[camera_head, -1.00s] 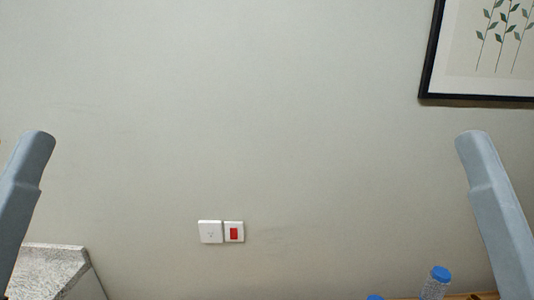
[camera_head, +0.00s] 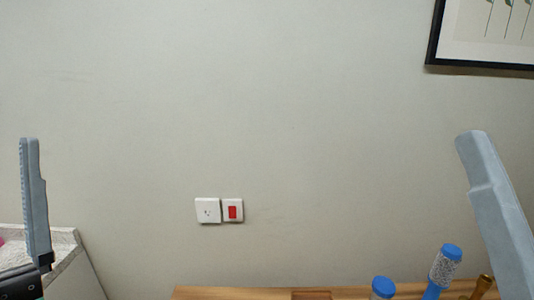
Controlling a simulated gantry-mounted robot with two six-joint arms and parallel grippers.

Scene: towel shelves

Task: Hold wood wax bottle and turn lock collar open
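Two bottles with blue caps stand at the bottom right. The nearer-left bottle (camera_head: 382,288) is cut off by the picture's lower edge. The other bottle (camera_head: 446,266) has a speckled, see-through body with blue below it, and leans to the right in view. I cannot tell whether either is the wood wax bottle, and no lock collar can be made out.
A wooden surface (camera_head: 240,292) runs along the bottom. A brown-gold object (camera_head: 483,286) stands right of the bottles. A speckled grey-white counter (camera_head: 62,247) is at the lower left. The wall holds a socket (camera_head: 208,210), a red switch (camera_head: 232,211) and a framed picture (camera_head: 480,68).

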